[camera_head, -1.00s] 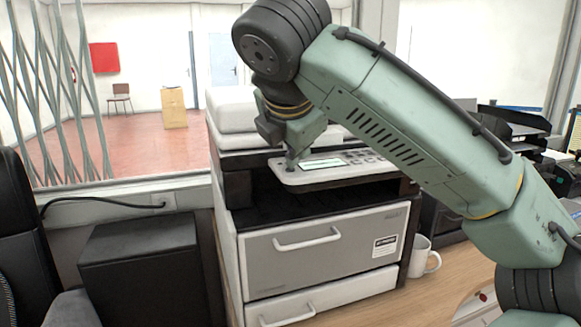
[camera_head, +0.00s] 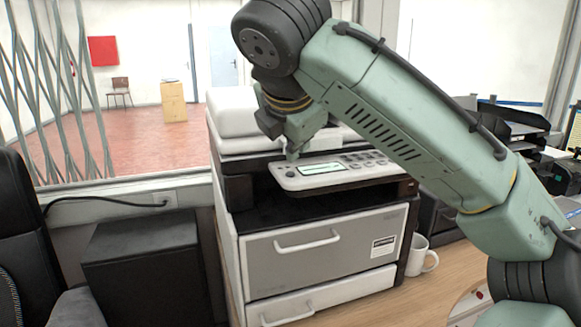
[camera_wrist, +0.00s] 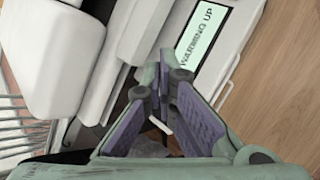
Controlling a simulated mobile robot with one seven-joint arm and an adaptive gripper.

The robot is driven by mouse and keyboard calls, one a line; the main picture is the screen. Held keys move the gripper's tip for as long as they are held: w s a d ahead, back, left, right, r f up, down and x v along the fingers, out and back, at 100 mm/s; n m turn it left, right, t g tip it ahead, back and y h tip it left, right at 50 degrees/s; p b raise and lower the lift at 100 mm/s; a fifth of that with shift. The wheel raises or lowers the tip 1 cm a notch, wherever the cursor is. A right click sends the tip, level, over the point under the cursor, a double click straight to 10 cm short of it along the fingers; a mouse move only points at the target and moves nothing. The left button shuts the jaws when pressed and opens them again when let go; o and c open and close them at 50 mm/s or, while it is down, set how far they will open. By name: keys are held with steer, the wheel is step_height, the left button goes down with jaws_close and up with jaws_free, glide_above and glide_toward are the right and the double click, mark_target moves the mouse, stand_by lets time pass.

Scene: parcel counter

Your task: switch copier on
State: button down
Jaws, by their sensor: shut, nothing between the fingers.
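The panel's display (camera_head: 320,168) is lit pale green, and in the wrist view the display (camera_wrist: 204,35) reads "WARMING UP". My gripper (camera_head: 292,155) is just above the left end of the panel, pointing down. In the wrist view my gripper (camera_wrist: 160,80) is shut and empty, with its fingertips close to the panel's edge. The panel surface right under the fingertips is hidden, so I cannot tell whether they touch it.
A white mug (camera_head: 422,254) stands right of the copier. A dark box (camera_head: 140,262) and a black chair (camera_head: 25,235) are at the left. Black trays (camera_head: 512,125) stand at the back right. The copier's lid (camera_head: 232,110) rises behind my gripper.

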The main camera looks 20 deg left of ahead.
mark_target(295, 174)
step_height(295, 174, up, 5)
steer(key=p, duration=0.4)
steer(key=shift+r+p, duration=0.15)
steer(key=shift+p, duration=0.25)
